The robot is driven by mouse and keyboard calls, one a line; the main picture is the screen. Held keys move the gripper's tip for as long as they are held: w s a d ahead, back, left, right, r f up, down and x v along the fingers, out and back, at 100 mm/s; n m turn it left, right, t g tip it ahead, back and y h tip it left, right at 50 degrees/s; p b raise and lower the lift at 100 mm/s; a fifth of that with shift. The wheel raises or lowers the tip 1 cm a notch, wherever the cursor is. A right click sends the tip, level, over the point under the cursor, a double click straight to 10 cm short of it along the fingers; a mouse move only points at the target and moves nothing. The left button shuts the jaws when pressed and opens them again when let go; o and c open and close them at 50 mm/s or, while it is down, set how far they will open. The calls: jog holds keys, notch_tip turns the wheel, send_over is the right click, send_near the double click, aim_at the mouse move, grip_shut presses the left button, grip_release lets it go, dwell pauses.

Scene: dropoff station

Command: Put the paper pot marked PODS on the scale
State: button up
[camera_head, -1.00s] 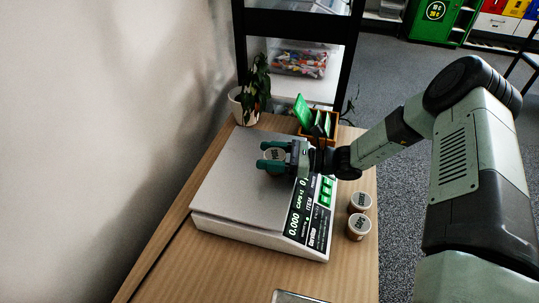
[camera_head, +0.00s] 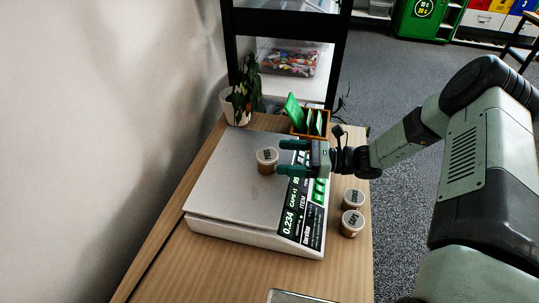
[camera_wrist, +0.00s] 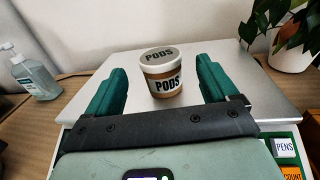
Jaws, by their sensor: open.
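The paper pot marked PODS (camera_head: 267,161) stands upright on the metal plate of the scale (camera_head: 228,185). In the wrist view the pot (camera_wrist: 162,74) shows its PODS label on lid and side. My gripper (camera_head: 284,157) is open and empty, just to the right of the pot. In the wrist view its two green fingers (camera_wrist: 158,88) stand apart on either side of the pot, with gaps between. The scale display (camera_head: 290,222) reads 0.234.
Two more lidded pots, one (camera_head: 353,199) behind the other (camera_head: 351,223), stand on the table right of the scale. A potted plant (camera_head: 241,95) and a wooden box with green cards (camera_head: 309,122) stand behind it. A pump bottle (camera_wrist: 33,76) shows in the wrist view.

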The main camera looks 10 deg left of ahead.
jog(key=d, duration=0.4)
jog(key=shift+w+d, duration=0.3)
jog(key=shift+d, duration=0.1)
